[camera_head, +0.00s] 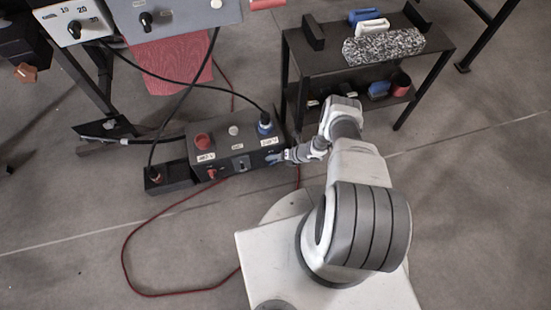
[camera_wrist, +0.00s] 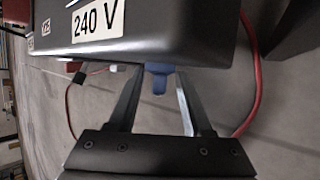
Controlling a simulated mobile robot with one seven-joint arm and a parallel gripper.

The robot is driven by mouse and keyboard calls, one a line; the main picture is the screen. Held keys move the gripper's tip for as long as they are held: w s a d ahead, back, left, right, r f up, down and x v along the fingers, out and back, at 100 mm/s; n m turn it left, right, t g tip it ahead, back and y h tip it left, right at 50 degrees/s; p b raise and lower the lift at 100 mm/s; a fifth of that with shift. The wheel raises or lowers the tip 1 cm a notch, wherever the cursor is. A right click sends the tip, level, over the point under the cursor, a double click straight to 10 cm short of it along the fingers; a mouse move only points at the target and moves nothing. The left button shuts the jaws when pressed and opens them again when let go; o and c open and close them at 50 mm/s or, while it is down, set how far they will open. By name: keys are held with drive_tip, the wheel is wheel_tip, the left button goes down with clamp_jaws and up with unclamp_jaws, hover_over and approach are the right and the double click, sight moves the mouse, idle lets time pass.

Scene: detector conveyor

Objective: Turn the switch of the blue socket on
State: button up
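The dark power box (camera_head: 238,165) stands on the floor, with the blue socket (camera_head: 265,126) on its top right and a black plug cable running into it. The blue switch (camera_wrist: 158,82) sticks out of the box face by the 240 V label (camera_wrist: 98,20); in the head view a small blue part (camera_head: 273,157) shows there. My gripper (camera_wrist: 157,92) is open, one finger on each side of the blue switch, with visible gaps. In the head view my gripper (camera_head: 283,157) is at the front right of the box. The switch's on or off position cannot be told.
A red socket (camera_head: 203,141) and a red switch (camera_head: 212,173) are on the box's left part. A black shelf table (camera_head: 320,62) stands behind at the right. A red cable (camera_head: 125,262) lies on the floor at the left. Grey control units (camera_head: 175,15) are at the top left.

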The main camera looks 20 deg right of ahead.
drive_tip(key=p+v, duration=0.7)
drive_tip(key=v, duration=1)
drive_tip(key=shift+r, duration=0.15)
drive_tip(key=shift+s+d, duration=0.1)
